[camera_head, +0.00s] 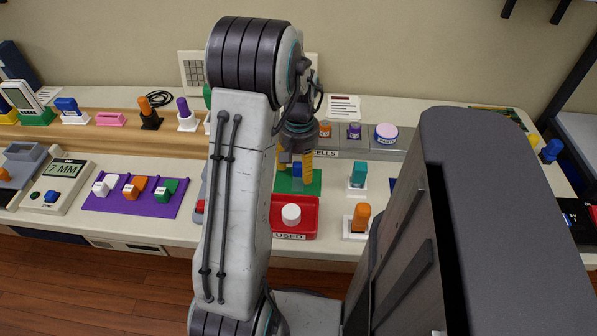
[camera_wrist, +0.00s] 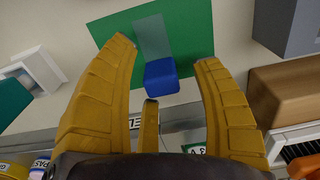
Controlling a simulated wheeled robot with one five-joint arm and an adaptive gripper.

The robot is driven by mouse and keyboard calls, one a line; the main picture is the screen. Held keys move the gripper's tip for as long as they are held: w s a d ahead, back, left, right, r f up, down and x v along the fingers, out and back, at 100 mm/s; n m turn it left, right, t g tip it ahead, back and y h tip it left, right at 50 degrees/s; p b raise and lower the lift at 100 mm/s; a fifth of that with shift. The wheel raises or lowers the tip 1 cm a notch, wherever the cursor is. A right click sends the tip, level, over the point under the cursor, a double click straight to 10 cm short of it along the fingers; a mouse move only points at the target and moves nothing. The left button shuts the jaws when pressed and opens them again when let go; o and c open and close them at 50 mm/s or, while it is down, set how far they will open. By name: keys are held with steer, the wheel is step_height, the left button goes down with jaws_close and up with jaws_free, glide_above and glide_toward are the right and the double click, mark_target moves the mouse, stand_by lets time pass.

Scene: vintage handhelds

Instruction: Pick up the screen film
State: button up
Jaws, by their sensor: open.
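The screen film (camera_wrist: 151,36) appears to be the thin grey translucent strip with a blue block-shaped tab (camera_wrist: 161,79) at one end. It lies on a green mat (camera_wrist: 190,30). In the head view the blue tab (camera_head: 297,169) shows between the fingers, above the green mat (camera_head: 314,184). My gripper (camera_wrist: 165,55) has yellow fingers, spread apart on either side of the tab, with nothing held between them. In the head view my gripper (camera_head: 295,172) points down over the mat. I cannot tell the gap between fingertips and mat.
A red tray (camera_head: 280,225) marked USED with a white round piece sits in front of the mat. A teal block (camera_head: 358,175) and an orange block (camera_head: 361,217) on white bases stand to the right. A grey cells tray (camera_head: 345,154) lies behind.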

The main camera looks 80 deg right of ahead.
steer(key=shift+f, duration=0.65)
steer(key=shift+c, duration=0.3)
steer(key=c, duration=1)
